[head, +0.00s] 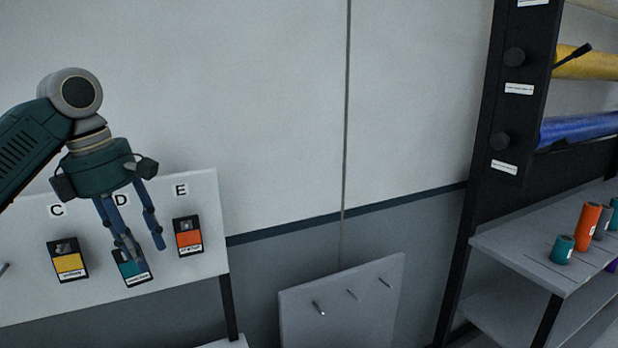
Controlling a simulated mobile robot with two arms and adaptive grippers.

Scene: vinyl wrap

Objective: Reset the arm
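My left arm comes in from the left, and its gripper (147,254) points down in front of a white board (210,215). Its two fingers are apart, with nothing seen held between them. A teal packet (134,272) on the board under label D is partly hidden behind the fingertips; I cannot tell whether they touch it. A yellow packet (68,262) under label C is to the left, and an orange packet (189,237) under label E is to the right. My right gripper is not in view.
A grey panel with pegs (345,300) stands at the lower middle. At right, a dark rack holds a yellow roll (590,66) and a blue roll (580,128). A shelf (525,255) there carries an orange cylinder (588,227) and a teal cylinder (562,250).

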